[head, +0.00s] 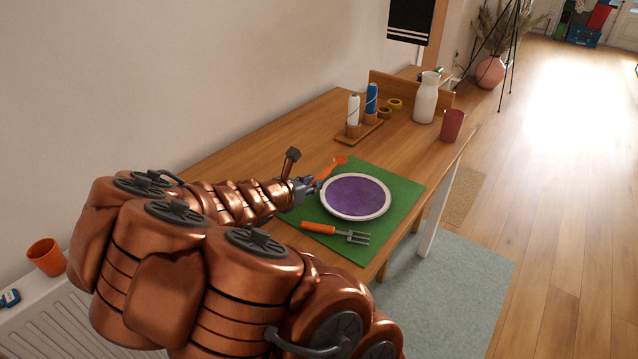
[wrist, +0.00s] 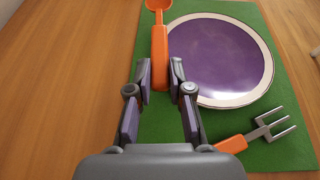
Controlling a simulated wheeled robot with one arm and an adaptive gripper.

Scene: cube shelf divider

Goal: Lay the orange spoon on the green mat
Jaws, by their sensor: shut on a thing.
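The orange spoon (wrist: 159,45) is between the fingertips of my gripper (wrist: 160,80), held by its handle, with the bowl pointing away from me. In the head view the spoon's bowl (head: 339,160) shows past my gripper (head: 314,186), near the mat's far left edge. In the wrist view the spoon overlaps the left part of the green mat (wrist: 265,152), left of the plate. I cannot tell whether it touches the mat. The mat also shows in the head view (head: 400,185), lying flat on the table.
A purple plate with a white rim (head: 355,196) sits on the mat. A fork with an orange handle (head: 335,233) lies on the mat's near side. A wooden holder with bottles (head: 360,130), a white jug (head: 425,98) and a red cup (head: 452,126) stand farther back.

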